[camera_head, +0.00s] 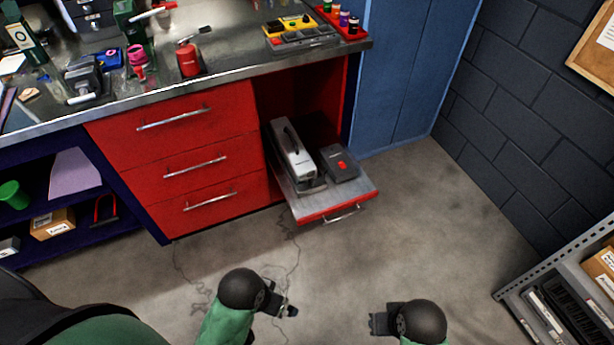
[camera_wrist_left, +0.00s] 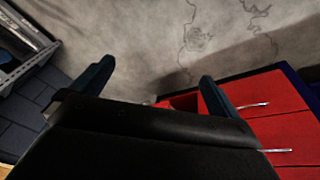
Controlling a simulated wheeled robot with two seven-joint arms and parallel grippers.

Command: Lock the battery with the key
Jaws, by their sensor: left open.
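A long silver-grey case with a black handle (camera_head: 292,152), which looks like the battery, stands on the pulled-out shelf (camera_head: 345,203) of the red cabinet. I cannot make out a key or a lock on it. My left gripper (camera_head: 285,305) is open and empty above the floor, in front of the shelf and apart from it. Its two spread fingers also show in the left wrist view (camera_wrist_left: 155,85), with bare floor and red drawers beyond. My right gripper (camera_head: 376,323) is low at the right, apart from everything; its jaws are too small to judge.
A dark box with a red button (camera_head: 339,164) sits beside the case. Red drawers (camera_head: 190,160) are shut at the left. The workbench top (camera_head: 225,70) holds a red canister (camera_head: 188,60) and several tools. A grey rack (camera_head: 560,270) stands at the right. The floor between is clear.

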